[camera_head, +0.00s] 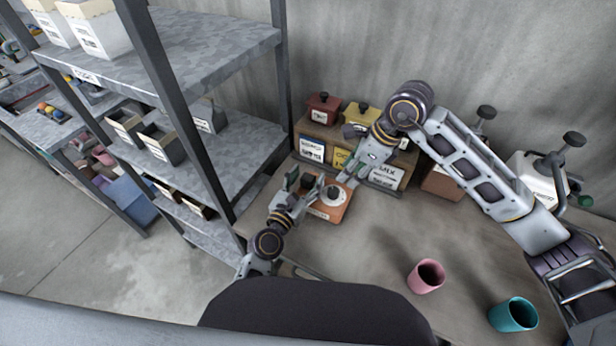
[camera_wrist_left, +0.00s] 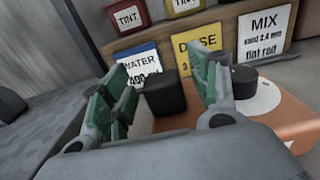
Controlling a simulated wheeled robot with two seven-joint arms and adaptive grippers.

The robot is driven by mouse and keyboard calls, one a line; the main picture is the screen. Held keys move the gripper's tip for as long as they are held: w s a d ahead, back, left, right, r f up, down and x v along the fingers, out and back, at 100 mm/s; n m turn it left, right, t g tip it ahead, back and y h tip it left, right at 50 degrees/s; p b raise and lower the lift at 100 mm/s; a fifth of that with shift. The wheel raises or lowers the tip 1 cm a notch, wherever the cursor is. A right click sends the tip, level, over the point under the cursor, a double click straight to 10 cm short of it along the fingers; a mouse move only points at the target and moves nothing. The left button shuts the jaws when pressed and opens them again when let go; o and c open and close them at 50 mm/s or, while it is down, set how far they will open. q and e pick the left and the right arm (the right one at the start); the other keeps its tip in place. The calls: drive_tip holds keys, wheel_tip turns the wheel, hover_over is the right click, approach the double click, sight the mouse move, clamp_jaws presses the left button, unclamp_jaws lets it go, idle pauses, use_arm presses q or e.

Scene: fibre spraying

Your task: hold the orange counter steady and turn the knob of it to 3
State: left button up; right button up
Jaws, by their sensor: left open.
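The orange counter (camera_head: 322,212) sits on the table in front of the labelled boxes. Its white dial (camera_head: 334,196) is on top; the dial (camera_wrist_left: 262,98) also shows in the left wrist view with a black knob (camera_wrist_left: 245,82). A dark block (camera_wrist_left: 166,94) stands at the counter's left part. My left gripper (camera_head: 305,184) is open, and in the left wrist view its green-padded fingers (camera_wrist_left: 165,88) are apart on either side of the block. My right gripper (camera_head: 350,180) is just above and beside the dial; its finger gap is too small to tell. The dial's numbers are not readable.
A red canister (camera_head: 323,109) and a yellow one (camera_head: 360,115) are above. A pink cup (camera_head: 426,277) and a teal cup (camera_head: 513,315) stand at front right. Shelving (camera_head: 215,45) rises at left.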

use_arm(q)
drive_tip(key=shift+w+d, duration=0.2)
drive_tip(key=shift+w, duration=0.2)
clamp_jaws()
use_arm(e)
drive_tip(key=shift+o, duration=0.3)
drive_tip(key=shift+a, duration=0.15)
